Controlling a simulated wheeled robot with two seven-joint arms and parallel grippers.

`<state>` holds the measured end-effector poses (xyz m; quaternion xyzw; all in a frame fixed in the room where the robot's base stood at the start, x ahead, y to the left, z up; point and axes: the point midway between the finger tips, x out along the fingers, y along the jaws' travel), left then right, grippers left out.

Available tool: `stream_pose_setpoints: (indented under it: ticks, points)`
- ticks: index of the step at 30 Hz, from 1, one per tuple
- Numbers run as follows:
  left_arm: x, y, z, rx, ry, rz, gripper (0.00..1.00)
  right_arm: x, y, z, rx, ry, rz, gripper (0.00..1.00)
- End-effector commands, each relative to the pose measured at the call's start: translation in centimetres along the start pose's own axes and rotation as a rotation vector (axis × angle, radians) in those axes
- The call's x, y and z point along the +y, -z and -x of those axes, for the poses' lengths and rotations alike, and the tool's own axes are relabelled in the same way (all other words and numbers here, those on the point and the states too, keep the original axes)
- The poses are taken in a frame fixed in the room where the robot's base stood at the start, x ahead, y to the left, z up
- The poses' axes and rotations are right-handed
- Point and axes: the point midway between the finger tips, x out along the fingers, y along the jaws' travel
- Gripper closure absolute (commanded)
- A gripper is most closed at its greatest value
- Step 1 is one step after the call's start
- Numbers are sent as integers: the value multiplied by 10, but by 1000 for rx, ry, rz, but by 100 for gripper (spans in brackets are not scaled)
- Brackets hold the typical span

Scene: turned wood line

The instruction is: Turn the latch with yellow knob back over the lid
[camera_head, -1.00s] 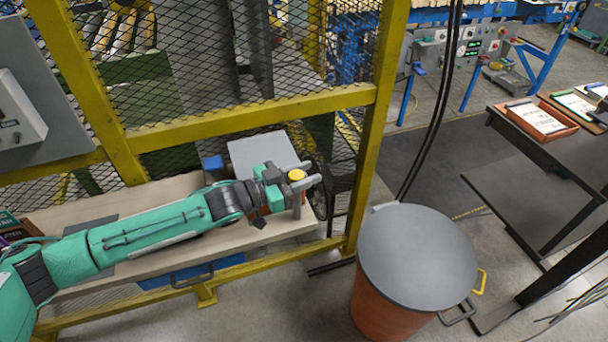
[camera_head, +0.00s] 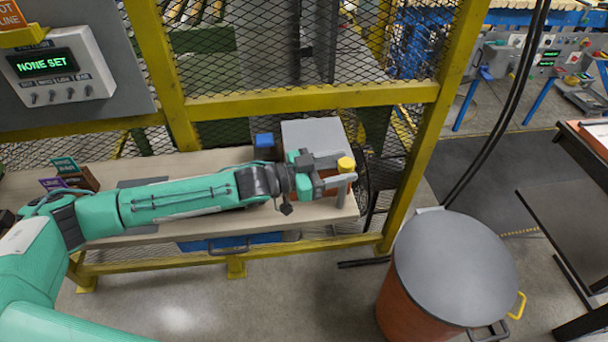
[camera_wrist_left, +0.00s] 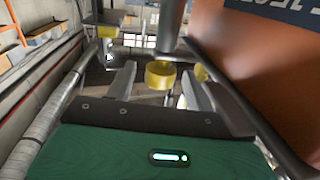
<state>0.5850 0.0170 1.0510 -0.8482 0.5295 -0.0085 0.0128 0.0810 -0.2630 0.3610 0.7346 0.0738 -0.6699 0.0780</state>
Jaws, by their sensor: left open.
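The yellow knob (camera_head: 346,164) stands upright at the right end of the workbench, beside the grey lid (camera_head: 312,133) of an orange box. My left gripper (camera_head: 342,168) is open, with one finger on each side of the knob in the head view. In the left wrist view the knob (camera_wrist_left: 160,75) shows between the two spread fingers (camera_wrist_left: 158,88), with a gap on either side. The orange box wall (camera_wrist_left: 245,70) fills the right of that view. The latch arm under the knob is mostly hidden. My right gripper is not in view.
A yellow mesh fence (camera_head: 310,99) stands behind the bench (camera_head: 215,160). A grey-topped orange drum (camera_head: 455,265) stands on the floor at the right. A display reading NONE SET (camera_head: 47,62) hangs at upper left.

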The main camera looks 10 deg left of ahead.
Motion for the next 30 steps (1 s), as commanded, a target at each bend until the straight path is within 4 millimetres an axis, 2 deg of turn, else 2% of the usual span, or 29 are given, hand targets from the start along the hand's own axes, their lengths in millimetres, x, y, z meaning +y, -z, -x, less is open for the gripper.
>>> stream_pose_setpoints:
  ticks: [1, 9, 15, 21, 30]
  points:
    - [0, -3, 11, -2, 1, -1, 46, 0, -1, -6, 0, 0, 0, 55]
    - [0, -3, 60, -2, 1, 0, 46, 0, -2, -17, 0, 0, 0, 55]
    - [0, -2, 86, -2, 1, 0, 46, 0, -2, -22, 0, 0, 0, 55]
    - [1, 0, 97, 0, -2, 1, 46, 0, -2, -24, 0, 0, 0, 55]
    - [1, 0, 98, 0, -1, 1, 46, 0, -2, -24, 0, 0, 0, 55]
